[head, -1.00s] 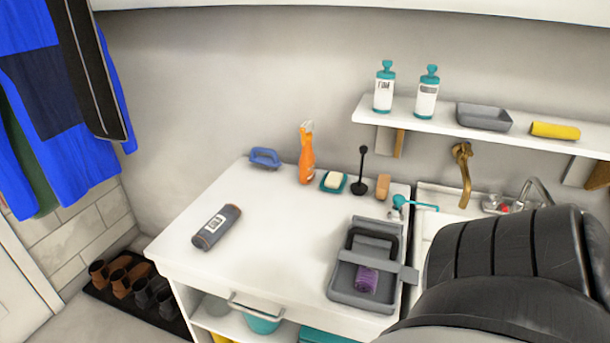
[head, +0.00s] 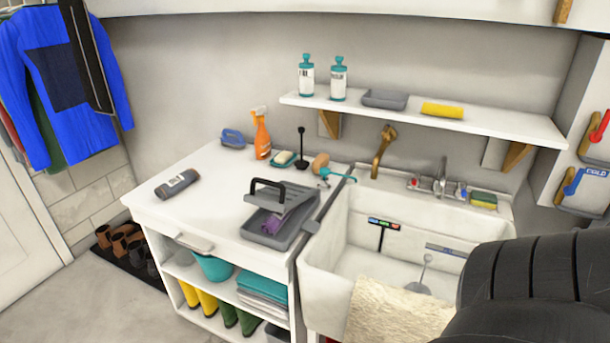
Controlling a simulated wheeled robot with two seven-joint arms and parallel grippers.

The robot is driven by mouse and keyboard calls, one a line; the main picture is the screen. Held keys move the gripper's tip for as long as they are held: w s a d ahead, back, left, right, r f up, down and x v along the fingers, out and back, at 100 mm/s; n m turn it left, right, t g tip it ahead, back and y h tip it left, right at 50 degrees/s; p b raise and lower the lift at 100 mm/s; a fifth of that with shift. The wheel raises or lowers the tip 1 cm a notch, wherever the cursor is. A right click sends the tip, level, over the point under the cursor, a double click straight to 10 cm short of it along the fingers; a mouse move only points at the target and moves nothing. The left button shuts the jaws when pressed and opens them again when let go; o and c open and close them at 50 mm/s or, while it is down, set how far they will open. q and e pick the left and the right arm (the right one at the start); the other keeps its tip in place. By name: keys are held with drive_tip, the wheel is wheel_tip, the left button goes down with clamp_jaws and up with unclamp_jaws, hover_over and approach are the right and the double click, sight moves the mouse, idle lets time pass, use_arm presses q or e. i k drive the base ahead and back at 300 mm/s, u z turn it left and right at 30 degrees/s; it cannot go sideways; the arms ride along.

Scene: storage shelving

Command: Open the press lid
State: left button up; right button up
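The grey press (head: 268,240) sits at the front right of the white counter, beside the sink. Its grey lid (head: 293,201) with a dark loop handle (head: 267,184) lies over the back part of the tray; its exact tilt is hard to tell. A purple item (head: 272,225) shows in the tray, partly covered by the lid. Neither of my grippers is in view. A black ribbed part of mine fills the lower right corner.
A grey labelled roll (head: 177,184) lies on the counter's left. An orange spray bottle (head: 262,134), a soap dish (head: 284,160) and a black plunger-like tool (head: 301,150) stand along the back. The sink (head: 385,230) is to the right. A wall shelf (head: 440,118) hangs above.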

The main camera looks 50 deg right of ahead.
sight(283, 196)
drive_tip(key=z, duration=1.25)
drive_tip(key=i, duration=0.3)
drive_tip(key=z, duration=0.1)
